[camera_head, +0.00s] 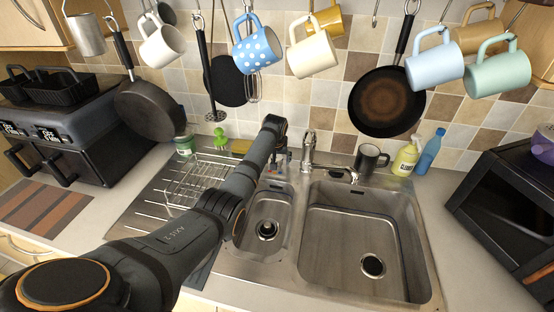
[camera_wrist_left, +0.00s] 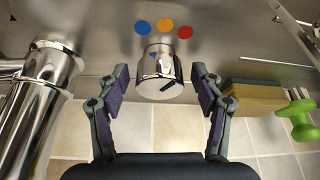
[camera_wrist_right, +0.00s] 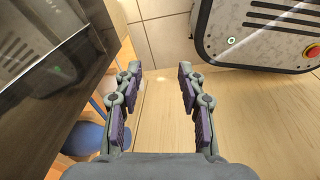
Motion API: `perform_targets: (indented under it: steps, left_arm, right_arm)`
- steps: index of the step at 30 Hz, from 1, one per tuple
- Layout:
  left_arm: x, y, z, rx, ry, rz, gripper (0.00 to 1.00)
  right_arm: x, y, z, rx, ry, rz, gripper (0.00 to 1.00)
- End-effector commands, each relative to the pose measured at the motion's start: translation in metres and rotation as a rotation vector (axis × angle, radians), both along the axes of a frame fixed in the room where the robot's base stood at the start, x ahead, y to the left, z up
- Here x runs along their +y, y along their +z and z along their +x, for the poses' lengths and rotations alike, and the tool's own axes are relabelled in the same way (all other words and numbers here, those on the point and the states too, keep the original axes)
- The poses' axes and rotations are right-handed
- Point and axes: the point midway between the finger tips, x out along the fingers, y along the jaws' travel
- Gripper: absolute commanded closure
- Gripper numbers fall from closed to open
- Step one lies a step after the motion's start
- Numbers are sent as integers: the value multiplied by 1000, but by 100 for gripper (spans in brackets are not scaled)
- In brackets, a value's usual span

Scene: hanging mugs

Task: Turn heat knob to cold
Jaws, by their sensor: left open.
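The heat knob (camera_wrist_left: 160,72) is a shiny metal cylinder in the middle of the left wrist view. Blue, orange and red dots (camera_wrist_left: 165,26) lie on the metal surface above it. A blue mark shows on the knob's left side. My left gripper (camera_wrist_left: 156,84) is open, with one finger on each side of the knob and a gap on both sides. In the head view my left arm reaches over the sink to the area behind the small basin, and the knob is mostly hidden there. My right gripper (camera_wrist_right: 160,75) is open and empty in the right wrist view.
The tap (camera_head: 310,150) stands right of the left gripper; its chrome body fills the left of the wrist view (camera_wrist_left: 40,100). A sponge (camera_wrist_left: 252,96) and green brush (camera_wrist_left: 298,118) lie on the other side. Mugs and pans hang above the sink (camera_head: 365,235).

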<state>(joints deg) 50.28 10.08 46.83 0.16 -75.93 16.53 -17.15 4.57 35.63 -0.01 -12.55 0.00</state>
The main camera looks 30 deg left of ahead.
Motion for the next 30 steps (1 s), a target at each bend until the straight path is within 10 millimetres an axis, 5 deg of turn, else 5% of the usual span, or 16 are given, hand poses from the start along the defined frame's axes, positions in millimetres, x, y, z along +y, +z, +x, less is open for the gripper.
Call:
perform_targets:
  steps: [8,19,30]
  left_arm:
    - [0,-1,1,-1,0,0,36]
    - [0,0,0,-1,0,0,86]
    - [0,0,1,0,68,0,88]
  right_arm:
    - [-1,0,-1,2,0,-1,60]
    - [-1,0,-2,4,0,-1,60]
    - [-1,1,-2,4,0,-1,60]
